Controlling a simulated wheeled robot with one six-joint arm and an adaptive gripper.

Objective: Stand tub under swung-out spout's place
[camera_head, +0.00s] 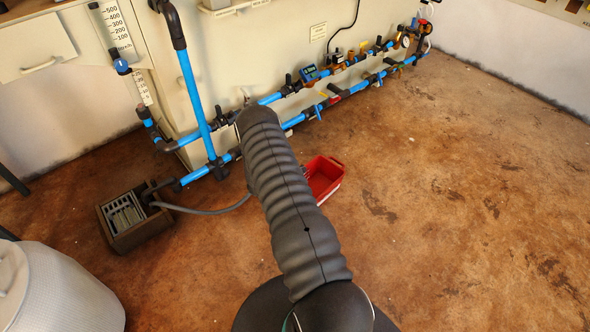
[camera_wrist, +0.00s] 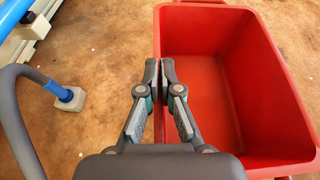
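The red tub (camera_head: 323,178) is on the brown floor in front of the pipework, partly hidden behind my arm in the head view. In the wrist view the open, empty tub (camera_wrist: 215,15) fills the right side. My gripper (camera_wrist: 160,66) is at its left wall, one finger on each side of the rim, and the fingers look closed on it. My gripper is hidden in the head view. A dark grey curved pipe (camera_wrist: 20,115) with a blue end and a pale tip is left of the tub; I cannot tell if it is the spout.
Blue pipes (camera_head: 194,100) with valves and gauges run along the cream wall panel. A brown box with a grate (camera_head: 127,220) stands on the left, with a grey hose (camera_head: 205,211) from it. A white barrel (camera_head: 60,290) is at lower left. The right floor is clear.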

